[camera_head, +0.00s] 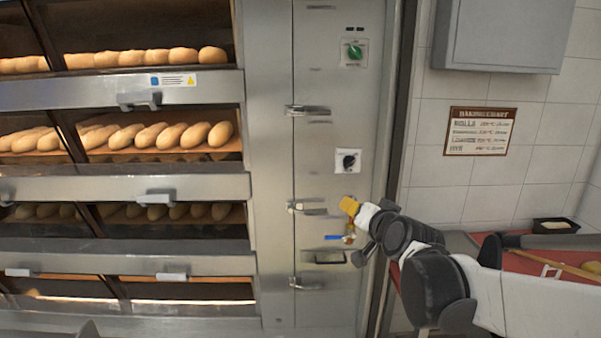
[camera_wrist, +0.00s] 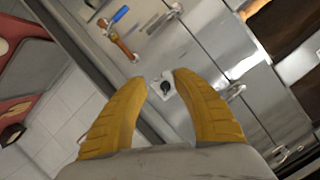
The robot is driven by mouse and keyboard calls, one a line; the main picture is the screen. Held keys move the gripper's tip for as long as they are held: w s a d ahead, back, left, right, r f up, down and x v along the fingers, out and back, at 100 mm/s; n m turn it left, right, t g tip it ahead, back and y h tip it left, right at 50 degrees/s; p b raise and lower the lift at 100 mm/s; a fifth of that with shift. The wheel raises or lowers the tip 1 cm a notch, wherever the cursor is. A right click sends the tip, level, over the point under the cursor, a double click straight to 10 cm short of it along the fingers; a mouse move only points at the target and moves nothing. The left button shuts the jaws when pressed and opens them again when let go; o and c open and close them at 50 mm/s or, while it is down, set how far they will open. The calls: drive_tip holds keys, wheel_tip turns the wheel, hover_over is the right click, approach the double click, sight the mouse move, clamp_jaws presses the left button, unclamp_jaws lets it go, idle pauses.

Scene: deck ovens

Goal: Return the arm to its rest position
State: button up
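My gripper (camera_head: 349,206) has yellow fingers and is raised in front of the oven's steel control column (camera_head: 322,240), at the right side of the ovens. My arm reaches in from the lower right of the head view. In the wrist view, the two fingers of my gripper (camera_wrist: 158,77) stand apart with nothing between them. A black knob on a white plate (camera_wrist: 166,88) shows beyond the gap between the fingertips. I cannot tell how far the fingertips are from the column; no contact is visible.
The black knob (camera_head: 348,161) is just above my gripper, and a blue-handled valve (camera_head: 338,237) is just below it. A green knob (camera_head: 354,52) is higher. Deck ovens with bread (camera_head: 157,136) fill the left. A red-topped counter (camera_head: 515,262) with a black tray (camera_head: 555,226) is right.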

drive_tip(key=s+d+f+n+g+b, duration=0.1)
drive_tip(key=s+f+g+b, duration=0.1)
drive_tip(key=s+f, duration=0.4)
drive_tip(key=s+d+f+n+g+h+b, duration=0.1)
drive_tip(key=s+f, duration=0.6)
drive_tip(key=s, duration=0.7)
drive_tip(key=s+d+f+n+g+h+b, duration=0.1)
drive_tip(key=s+f+n+g+b, duration=0.1)
drive_tip(key=s+f, duration=0.5)
drive_tip(key=s+g+b, duration=0.1)
drive_tip(key=s+g, duration=0.1)
drive_tip(key=s, duration=0.1)
drive_tip(key=shift+s+f+n+g, duration=0.2)
drive_tip(key=shift+s+n+g, duration=0.1)
drive_tip(key=shift+n, duration=0.1)
